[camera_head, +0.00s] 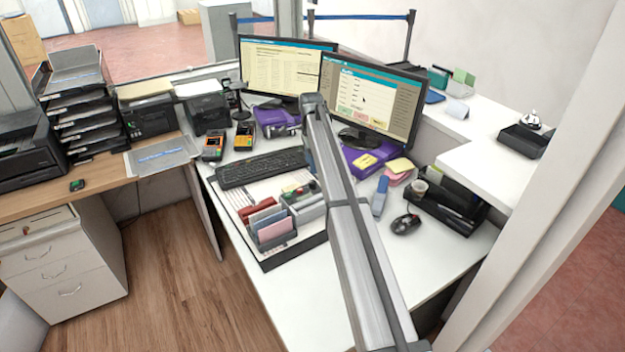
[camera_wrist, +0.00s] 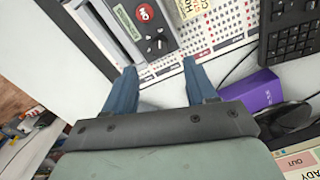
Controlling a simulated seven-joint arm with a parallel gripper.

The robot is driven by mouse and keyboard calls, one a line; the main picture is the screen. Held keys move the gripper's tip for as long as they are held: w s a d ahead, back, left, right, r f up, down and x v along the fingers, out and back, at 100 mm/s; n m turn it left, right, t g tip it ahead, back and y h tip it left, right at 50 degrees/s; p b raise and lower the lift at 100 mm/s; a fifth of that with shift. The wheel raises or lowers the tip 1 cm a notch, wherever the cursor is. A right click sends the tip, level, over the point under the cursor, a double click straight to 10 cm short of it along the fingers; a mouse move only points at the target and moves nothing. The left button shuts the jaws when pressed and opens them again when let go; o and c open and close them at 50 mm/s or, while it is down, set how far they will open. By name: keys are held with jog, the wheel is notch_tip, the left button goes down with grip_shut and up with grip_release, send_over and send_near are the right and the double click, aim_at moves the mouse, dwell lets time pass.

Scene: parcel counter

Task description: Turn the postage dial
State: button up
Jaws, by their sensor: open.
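A grey postage machine (camera_wrist: 155,30) lies at the top of the wrist view. It carries a green label (camera_wrist: 126,22), a round red part (camera_wrist: 143,13) with a white mark, and a small dark round part (camera_wrist: 156,45) that looks like a dial. My gripper (camera_wrist: 160,68) is open, its two blue fingers apart with nothing between them, pointing toward the machine's near end. I cannot tell whether they touch it.
A keyboard (camera_head: 262,167) lies behind the machine, and a rack of coloured cards (camera_head: 270,226) stands left of it. Two monitors (camera_head: 372,104) stand at the back. A mouse (camera_head: 406,224) and black organizer (camera_head: 447,207) are to the right. The front counter is clear.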

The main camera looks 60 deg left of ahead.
aim_at(313, 182)
jog(key=f, duration=0.7)
jog(key=shift+d+f, duration=0.2)
jog(key=shift+f, duration=0.1)
grip_shut()
